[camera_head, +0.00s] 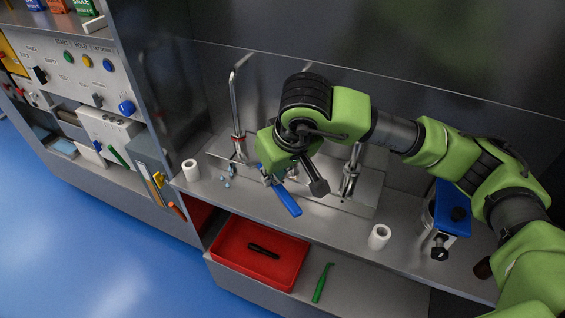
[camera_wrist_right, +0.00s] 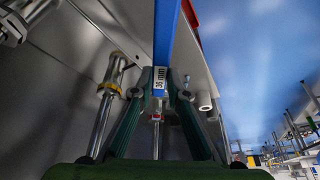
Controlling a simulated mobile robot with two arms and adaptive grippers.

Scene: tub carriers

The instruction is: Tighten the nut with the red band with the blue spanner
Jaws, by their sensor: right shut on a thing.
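The blue spanner (camera_head: 287,201) slants down to the right over the grey work shelf. My right gripper (camera_head: 268,179) is shut on it; my green arm hides most of the jaws from the head. In the right wrist view the blue spanner (camera_wrist_right: 166,35) has a white label and lies between the fingertips (camera_wrist_right: 160,92). A red band (camera_head: 238,138) shows low on the bent left pipe (camera_head: 234,100). A small red band (camera_wrist_right: 155,116) also shows beyond the fingers in the wrist view. Whether the spanner touches that nut I cannot tell. My left gripper is out of view.
A second upright pipe (camera_head: 352,170) stands at the right of the base plate. White rolls (camera_head: 190,170) (camera_head: 379,237) stand on the shelf. Below are a red tray (camera_head: 261,270) holding a dark object, and a green tool (camera_head: 322,283). A blue-topped device (camera_head: 453,207) stands at right.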

